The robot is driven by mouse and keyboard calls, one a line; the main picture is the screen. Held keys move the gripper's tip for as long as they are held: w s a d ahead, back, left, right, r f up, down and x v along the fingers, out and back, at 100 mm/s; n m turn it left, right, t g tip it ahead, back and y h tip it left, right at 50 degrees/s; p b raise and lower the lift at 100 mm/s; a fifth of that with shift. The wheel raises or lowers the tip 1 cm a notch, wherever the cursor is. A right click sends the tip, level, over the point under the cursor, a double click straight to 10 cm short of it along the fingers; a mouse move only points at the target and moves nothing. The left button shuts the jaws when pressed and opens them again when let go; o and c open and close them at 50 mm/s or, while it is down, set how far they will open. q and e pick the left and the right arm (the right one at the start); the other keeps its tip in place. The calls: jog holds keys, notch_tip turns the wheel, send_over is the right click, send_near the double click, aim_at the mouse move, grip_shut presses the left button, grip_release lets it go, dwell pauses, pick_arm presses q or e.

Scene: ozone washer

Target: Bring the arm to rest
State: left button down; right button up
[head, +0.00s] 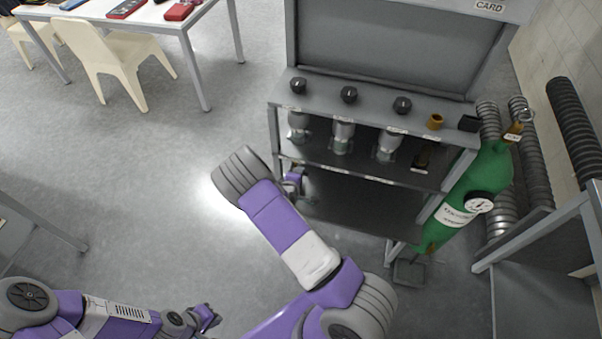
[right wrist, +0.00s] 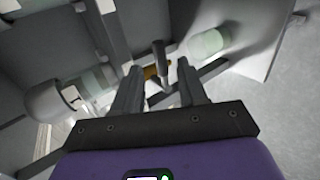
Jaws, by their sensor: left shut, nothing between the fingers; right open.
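My right arm (head: 285,235) reaches forward from the bottom of the head view, bent at the elbow, to the left side of a grey shelf unit. My right gripper is mostly hidden behind its own arm there, with a small purple part showing beside the shelf's left post. In the right wrist view my right gripper (right wrist: 160,90) is open, and nothing sits clearly between its fingers. My left gripper (head: 208,317) is shut and empty, low over the floor at the bottom of the head view.
The shelf unit (head: 384,115) carries black knobs and several clear and grey fittings. A green gas cylinder (head: 476,200) with a gauge stands at its right. A white table (head: 150,14) and a cream chair (head: 100,55) are at upper left. The floor (head: 130,190) between is clear.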

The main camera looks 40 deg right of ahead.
jog(key=v, duration=0.2)
jog(key=shift+s+a+r, duration=0.2)
dwell(0.3)
jog(key=s+a+f+m+g+y, duration=0.4)
jog(key=s+a+f+m+y, duration=0.15)
jog(key=s+a+f, duration=0.45)
jog(key=s+a+r+m+g+y, duration=0.1)
jog(key=s+a+r+m+y, duration=0.1)
jog(key=s+a+y, duration=0.2)
jog(key=s+a+r+m+g+y, duration=0.1)
jog(key=s+a+r+m+y, duration=0.1)
jog(key=s+a, duration=0.5)
jog(key=a+y, duration=0.1)
jog(key=a, duration=0.3)
jog(key=shift+a+m+y, duration=0.2)
jog(key=shift+m+y, duration=0.15)
jog(key=shift+s+d, duration=0.15)
jog(key=shift+s, duration=0.05)
